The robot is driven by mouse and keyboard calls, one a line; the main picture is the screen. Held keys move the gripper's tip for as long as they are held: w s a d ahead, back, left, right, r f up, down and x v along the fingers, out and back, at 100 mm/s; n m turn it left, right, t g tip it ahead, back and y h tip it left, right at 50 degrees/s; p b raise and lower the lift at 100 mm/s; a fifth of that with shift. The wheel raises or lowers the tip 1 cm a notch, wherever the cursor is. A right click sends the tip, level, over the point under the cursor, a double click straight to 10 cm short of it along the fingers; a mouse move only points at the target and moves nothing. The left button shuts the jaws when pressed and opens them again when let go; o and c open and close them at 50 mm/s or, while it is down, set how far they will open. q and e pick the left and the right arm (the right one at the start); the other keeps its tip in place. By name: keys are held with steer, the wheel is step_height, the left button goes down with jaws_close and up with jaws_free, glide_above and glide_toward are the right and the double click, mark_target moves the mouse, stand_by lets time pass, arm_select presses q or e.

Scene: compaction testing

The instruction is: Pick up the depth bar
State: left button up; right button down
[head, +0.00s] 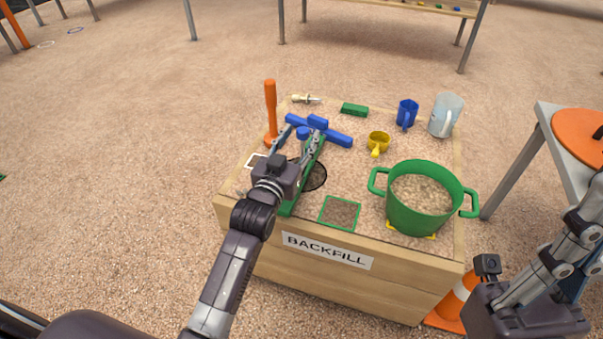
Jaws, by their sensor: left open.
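A blue bar (338,138) with a raised block on its middle, which looks like the depth bar, lies across the far part of the wooden box top. A blue round knob shows at my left gripper's fingertips; I cannot tell if it belongs to the bar. My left gripper (303,136) is open, its fingers spread over the bar's left-middle part. I cannot tell whether they touch it. A long green bar (290,206) lies below the gripper, partly hidden by it. My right gripper (583,228) is at the lower right, away from the bar, its fingertips unclear.
An orange upright tool (270,105) stands close left of the bar. A green block (354,109) lies behind. A dark round hole (315,177) is near the gripper.

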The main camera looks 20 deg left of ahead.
arm_select(q)
steer(key=shift+w+b, duration=0.4)
steer(key=shift+w, duration=1.05)
steer(key=shift+c, duration=0.2)
jaws_close()
